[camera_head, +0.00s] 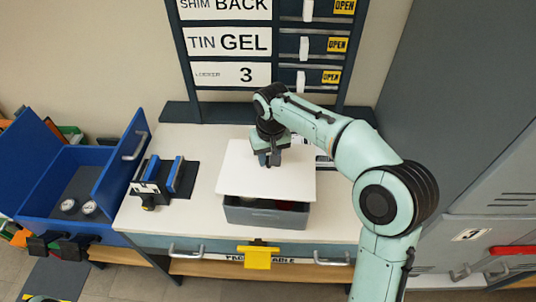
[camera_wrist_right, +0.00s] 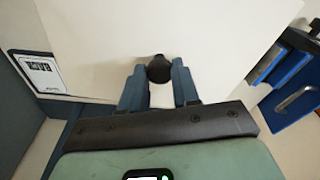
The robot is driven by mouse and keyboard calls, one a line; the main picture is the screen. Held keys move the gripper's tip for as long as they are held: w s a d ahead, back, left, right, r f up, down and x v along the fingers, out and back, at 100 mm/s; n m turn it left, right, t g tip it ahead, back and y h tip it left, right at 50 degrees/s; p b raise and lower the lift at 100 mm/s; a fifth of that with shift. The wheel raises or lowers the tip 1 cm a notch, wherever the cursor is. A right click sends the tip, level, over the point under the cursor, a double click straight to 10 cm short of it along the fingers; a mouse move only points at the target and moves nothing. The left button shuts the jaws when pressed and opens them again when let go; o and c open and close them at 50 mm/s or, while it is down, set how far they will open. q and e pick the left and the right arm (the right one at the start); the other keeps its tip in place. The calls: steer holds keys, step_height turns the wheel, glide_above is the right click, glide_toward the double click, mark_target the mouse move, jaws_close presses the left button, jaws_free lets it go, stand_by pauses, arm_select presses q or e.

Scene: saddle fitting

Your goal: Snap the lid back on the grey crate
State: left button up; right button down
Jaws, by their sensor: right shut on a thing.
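The grey crate (camera_head: 262,216) stands on the white table, and something dark and a bit of red show inside its open front. The white lid (camera_head: 240,180) lies over the crate, shifted and tilted, leaving the crate's front part uncovered. My right gripper (camera_head: 268,160) is above the lid and shut on its dark knob. In the right wrist view the knob (camera_wrist_right: 159,69) sits between the fingers of the right gripper (camera_wrist_right: 160,82), with the lid (camera_wrist_right: 220,40) filling the background.
The white table (camera_head: 200,220) has free room left of the crate. A black stand with blue bars (camera_head: 172,172) is at its left. A blue bin (camera_head: 75,190) with gauges is further left. A dark board with labels (camera_head: 230,45) stands behind.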

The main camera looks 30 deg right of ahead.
mark_target(269, 169)
step_height(269, 169, down, 4)
steer(key=shift+f+b, duration=0.1)
steer(key=shift+b, duration=1.15)
arm_select(q)
steer(key=shift+s+f+b, duration=0.15)
steer(key=shift+s+f, duration=0.3)
steer(key=shift+f, duration=0.3)
steer(key=shift+s+f+b, duration=0.15)
steer(key=shift+s+f, duration=0.25)
steer(key=shift+f, duration=0.3)
steer(key=shift+s+f+b, duration=0.15)
steer(key=shift+s+f, duration=0.3)
steer(key=shift+f, duration=0.3)
arm_select(e)
steer(key=shift+f, duration=0.9)
arm_select(q)
steer(key=shift+w+r, duration=0.15)
steer(key=shift+r, duration=0.15)
steer(key=shift+r+p, duration=0.1)
steer(key=shift+p, duration=0.25)
arm_select(e)
steer(key=shift+f, duration=0.1)
steer(key=shift+c, duration=1.3)
jaws_free()
